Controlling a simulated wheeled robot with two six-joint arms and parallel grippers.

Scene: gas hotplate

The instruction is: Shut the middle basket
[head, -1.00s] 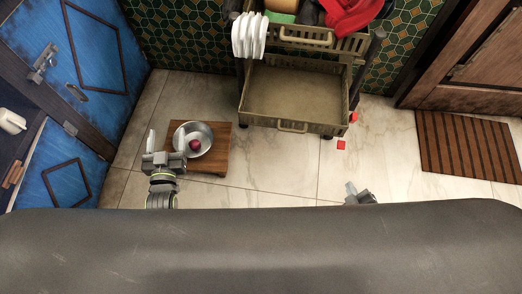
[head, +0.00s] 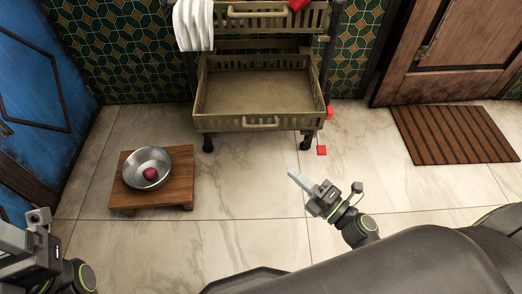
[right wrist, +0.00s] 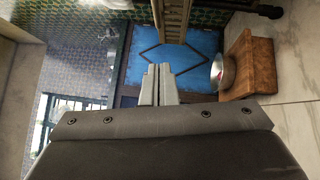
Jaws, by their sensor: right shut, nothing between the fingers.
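A trolley stands against the tiled wall in the head view. Its olive, slatted middle basket (head: 258,92) is pulled out towards me and looks empty, with a handle on its front. An upper basket (head: 275,17) is above and behind it. Whether another basket is below is hidden. My right gripper (head: 296,177) is shut and empty, over the floor in front and to the right of the basket, not touching it. Its closed fingers (right wrist: 157,84) show in the right wrist view, near an olive slatted part (right wrist: 173,25). My left gripper (head: 24,229) is open and empty at the lower left.
A low wooden stool (head: 178,187) bears a metal bowl (head: 134,170) with a dark red round thing inside. White cloth (head: 193,25) hangs on the trolley. A striped mat (head: 455,135) lies right. Floor before the basket is clear.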

